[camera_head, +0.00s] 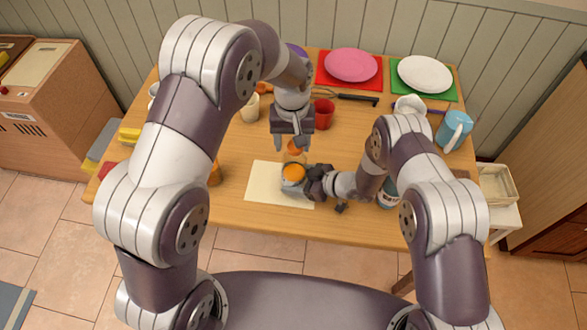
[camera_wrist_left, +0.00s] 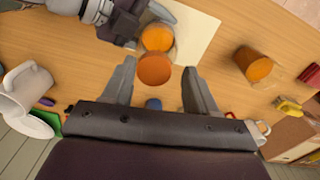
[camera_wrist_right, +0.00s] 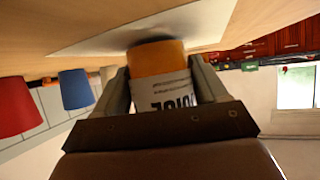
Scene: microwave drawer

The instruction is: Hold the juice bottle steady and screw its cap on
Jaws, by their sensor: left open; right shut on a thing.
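The juice bottle (camera_head: 293,173) stands on a pale mat (camera_head: 262,178), with orange contents and a label that shows upside down in the right wrist view (camera_wrist_right: 168,96). My right gripper (camera_head: 308,183) is shut on the bottle's side from the right. The orange cap (camera_head: 295,148) is above the bottle, over its clear upper part; whether it touches the neck is hard to tell. My left gripper (camera_head: 293,143) points down from above and is open. In the left wrist view the cap (camera_wrist_left: 154,70) lies between its two fingers, with gaps on both sides.
An orange-filled container (camera_wrist_left: 253,64) stands left of the mat in the head view. A red cup (camera_head: 324,113) and a cream cup (camera_head: 250,107) stand behind my left gripper. A pink plate (camera_head: 351,64), a white plate (camera_head: 425,74) and a blue pitcher (camera_head: 455,130) are further back and right.

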